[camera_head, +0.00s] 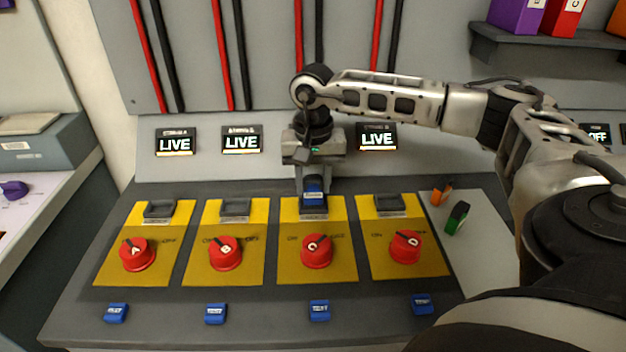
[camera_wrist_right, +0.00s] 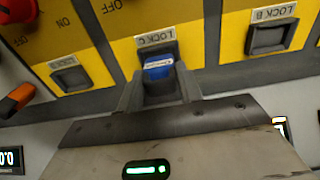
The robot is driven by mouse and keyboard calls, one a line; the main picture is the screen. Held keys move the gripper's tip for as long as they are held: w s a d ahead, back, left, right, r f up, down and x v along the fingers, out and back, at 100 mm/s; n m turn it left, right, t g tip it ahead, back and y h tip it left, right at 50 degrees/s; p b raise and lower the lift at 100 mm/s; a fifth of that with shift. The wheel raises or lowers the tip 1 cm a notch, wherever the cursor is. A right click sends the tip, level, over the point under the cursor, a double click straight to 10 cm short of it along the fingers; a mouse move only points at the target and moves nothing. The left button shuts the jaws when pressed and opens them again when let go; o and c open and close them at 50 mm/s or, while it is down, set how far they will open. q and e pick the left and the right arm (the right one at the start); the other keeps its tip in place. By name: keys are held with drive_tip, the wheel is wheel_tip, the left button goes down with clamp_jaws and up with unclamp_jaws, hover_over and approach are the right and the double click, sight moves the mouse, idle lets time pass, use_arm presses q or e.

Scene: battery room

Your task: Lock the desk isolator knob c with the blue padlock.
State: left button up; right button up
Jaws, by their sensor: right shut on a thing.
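Knob C (camera_head: 317,251) is a round red knob on a yellow plate; its dark pointer mark leans to the upper right, toward the OFF side. My right gripper (camera_head: 314,188) is shut on the blue padlock (camera_head: 314,201), at the top of plate C. In the right wrist view the padlock (camera_wrist_right: 159,69) sits between my two fingers (camera_wrist_right: 160,88), right at the LOCK C label (camera_wrist_right: 155,40). My left gripper is not in view.
Red knobs A (camera_head: 137,254), B (camera_head: 225,254) and D (camera_head: 405,247) have black lock fittings above them. My right arm hides the display behind C; A's display (camera_head: 175,142) reads LIVE.

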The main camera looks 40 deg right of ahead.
drive_tip(key=shift+f+b, duration=0.5)
drive_tip(key=shift+f, duration=0.1)
drive_tip(key=o, duration=0.8)
drive_tip(key=shift+c, duration=0.2)
